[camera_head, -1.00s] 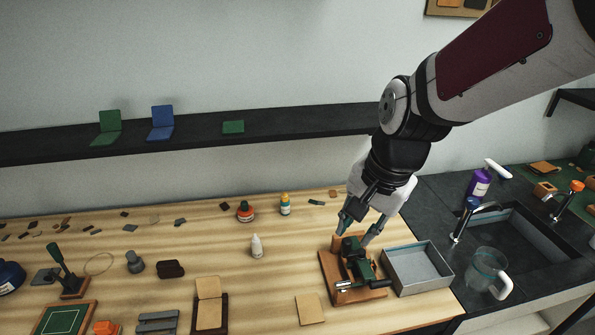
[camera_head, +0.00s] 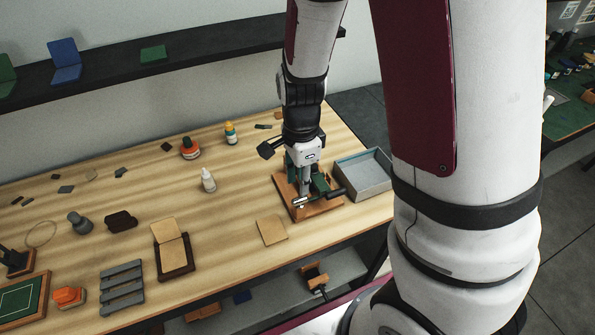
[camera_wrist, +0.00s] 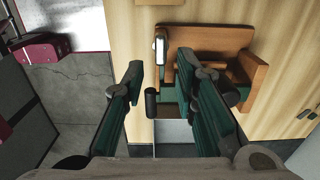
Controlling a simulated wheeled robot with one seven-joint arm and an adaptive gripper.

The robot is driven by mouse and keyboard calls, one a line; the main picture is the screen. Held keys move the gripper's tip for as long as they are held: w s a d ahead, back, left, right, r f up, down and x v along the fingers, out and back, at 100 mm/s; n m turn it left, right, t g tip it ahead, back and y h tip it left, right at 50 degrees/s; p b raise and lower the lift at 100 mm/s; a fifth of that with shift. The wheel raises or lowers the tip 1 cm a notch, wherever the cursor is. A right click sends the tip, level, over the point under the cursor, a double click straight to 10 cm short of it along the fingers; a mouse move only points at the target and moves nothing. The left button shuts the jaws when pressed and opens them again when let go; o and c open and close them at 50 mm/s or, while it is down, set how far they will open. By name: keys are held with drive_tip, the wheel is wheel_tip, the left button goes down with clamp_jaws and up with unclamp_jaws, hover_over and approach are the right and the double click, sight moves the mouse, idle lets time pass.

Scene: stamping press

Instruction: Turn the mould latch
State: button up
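The stamping press stands on a wooden base (camera_head: 322,209), with green parts, a silver piece (camera_head: 300,202) and a black-gripped bar (camera_head: 334,193) at its front. I cannot tell for sure which part is the mould latch. My gripper (camera_head: 304,180) points down over the press and hides much of it. In the wrist view, my gripper (camera_wrist: 163,72) is open, its two green-padded fingers spread. The silver piece (camera_wrist: 160,46) and a black cylindrical grip (camera_wrist: 151,104) show in the gap between them. The right finger overlaps the wooden base (camera_wrist: 210,38). Contact is unclear.
A grey open box (camera_head: 365,187) stands right of the press. A tan square card (camera_head: 271,230) lies in front of it. Bottles, including a white one (camera_head: 208,181), stand to the left. A dark shelf (camera_head: 200,60) runs along the wall behind. My arm covers the right side.

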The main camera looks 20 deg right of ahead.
sight(300, 198)
wheel_tip(300, 198, down, 7)
drive_tip(key=b, duration=0.4)
drive_tip(key=shift+w+r, duration=0.1)
drive_tip(key=shift+r, duration=0.05)
clamp_jaws()
